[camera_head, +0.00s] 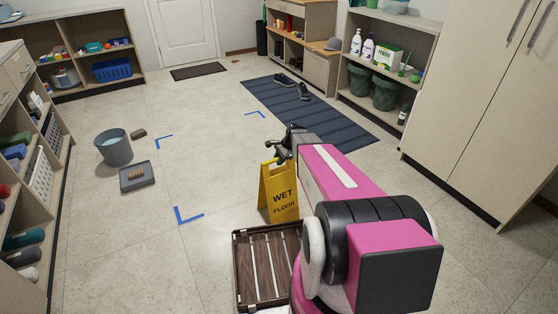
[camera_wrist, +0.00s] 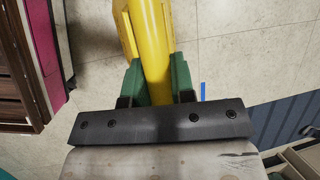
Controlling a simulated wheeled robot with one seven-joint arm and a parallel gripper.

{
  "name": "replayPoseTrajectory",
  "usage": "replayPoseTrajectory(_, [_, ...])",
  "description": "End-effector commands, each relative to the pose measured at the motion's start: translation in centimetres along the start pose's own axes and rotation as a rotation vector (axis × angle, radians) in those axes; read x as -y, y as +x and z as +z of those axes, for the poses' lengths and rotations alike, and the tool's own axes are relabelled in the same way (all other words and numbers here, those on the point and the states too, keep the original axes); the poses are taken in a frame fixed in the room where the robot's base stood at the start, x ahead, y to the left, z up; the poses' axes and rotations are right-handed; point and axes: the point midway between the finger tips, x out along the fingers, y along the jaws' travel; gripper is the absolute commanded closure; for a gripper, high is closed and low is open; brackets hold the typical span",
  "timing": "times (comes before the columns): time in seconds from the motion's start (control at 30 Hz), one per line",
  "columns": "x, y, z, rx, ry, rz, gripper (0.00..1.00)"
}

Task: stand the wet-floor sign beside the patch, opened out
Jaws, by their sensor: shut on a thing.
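The yellow wet-floor sign (camera_head: 282,197) hangs or stands upright just in front of my arm, its lettered face toward the head camera. A narrow strip of a second panel shows at its left edge; how far the panels are spread is unclear. My gripper (camera_head: 283,153) is at its top. In the wrist view, my gripper's green fingers (camera_wrist: 155,82) are shut on the sign's yellow top bar (camera_wrist: 153,35). I cannot tell whether its lower edge touches the floor. Blue corner marks (camera_head: 187,216) lie on the floor to the left; no distinct wet patch shows.
A dark slatted tray (camera_head: 242,265) is close below the sign. A grey bucket (camera_head: 115,149), a small tray with a brush (camera_head: 138,186) and a brown block (camera_head: 138,133) are at left. A striped mat (camera_head: 335,125) lies beyond.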

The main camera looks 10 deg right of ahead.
Motion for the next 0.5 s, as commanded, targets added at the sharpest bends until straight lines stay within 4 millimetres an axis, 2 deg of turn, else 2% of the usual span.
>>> replayPoseTrajectory(0.2, [-0.12, 0.50, -0.18, 0.001, 0.000, 0.001, 1.00])
replayPoseTrajectory(0.23, [-0.16, 0.54, -0.21, 0.000, 0.001, 0.003, 0.71])
replayPoseTrajectory(0.3, [-0.14, 0.51, -0.20, 0.000, 0.000, 0.002, 0.51])
replayPoseTrajectory(0.5, [-0.11, 0.47, -0.19, 0.000, 0.000, 0.001, 0.51])
